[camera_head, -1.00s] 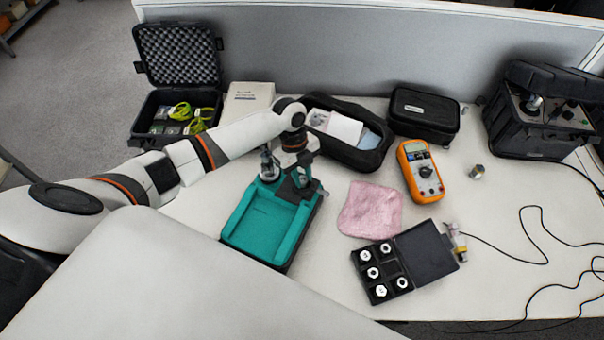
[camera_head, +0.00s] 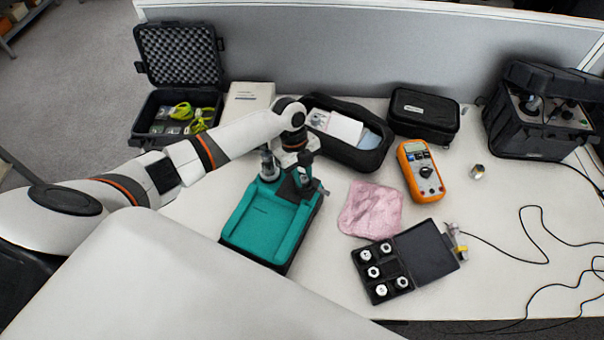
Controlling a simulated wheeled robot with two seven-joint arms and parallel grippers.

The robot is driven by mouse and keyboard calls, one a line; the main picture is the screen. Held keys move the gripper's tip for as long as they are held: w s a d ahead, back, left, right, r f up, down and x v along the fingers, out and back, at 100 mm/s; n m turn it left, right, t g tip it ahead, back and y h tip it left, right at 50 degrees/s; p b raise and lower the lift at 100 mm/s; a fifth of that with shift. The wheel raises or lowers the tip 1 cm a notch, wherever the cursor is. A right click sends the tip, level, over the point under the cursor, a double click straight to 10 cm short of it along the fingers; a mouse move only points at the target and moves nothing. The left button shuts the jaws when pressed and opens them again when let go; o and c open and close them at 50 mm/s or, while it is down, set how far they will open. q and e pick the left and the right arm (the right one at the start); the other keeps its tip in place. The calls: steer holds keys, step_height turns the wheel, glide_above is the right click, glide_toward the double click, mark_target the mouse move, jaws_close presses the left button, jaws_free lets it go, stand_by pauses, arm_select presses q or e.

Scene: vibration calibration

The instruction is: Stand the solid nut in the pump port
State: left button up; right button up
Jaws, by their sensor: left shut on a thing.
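The teal hand pump (camera_head: 232,238) with its dark base lies on the table left of centre. A silver cylinder (camera_head: 268,165) and a dark post stand at its far end. My left gripper (camera_head: 303,178) points down over that far end, close to the post. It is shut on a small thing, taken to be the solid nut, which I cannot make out. The pump port is not clearly seen behind the gripper. My right gripper is not in view.
An open black case (camera_head: 428,252) holds several silver nuts; one slot looks empty. A pink cloth (camera_head: 370,209), an orange multimeter (camera_head: 420,171) and a small metal piece (camera_head: 477,172) lie to the right. A black pouch (camera_head: 345,150) lies behind the gripper.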

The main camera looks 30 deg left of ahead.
arm_select(q)
steer(key=shift+s+f, duration=0.45)
steer(key=shift+f, duration=0.2)
steer(key=o, duration=0.9)
steer(key=shift+o, duration=1)
steer(key=r, duration=0.1)
steer(key=w+r, duration=0.1)
steer(key=a+r+b, duration=0.1)
steer(key=r, duration=0.1)
steer(key=shift+w, duration=0.25)
steer(key=b+v, duration=0.1)
steer(key=v, duration=0.8)
steer(key=shift+s, duration=0.2)
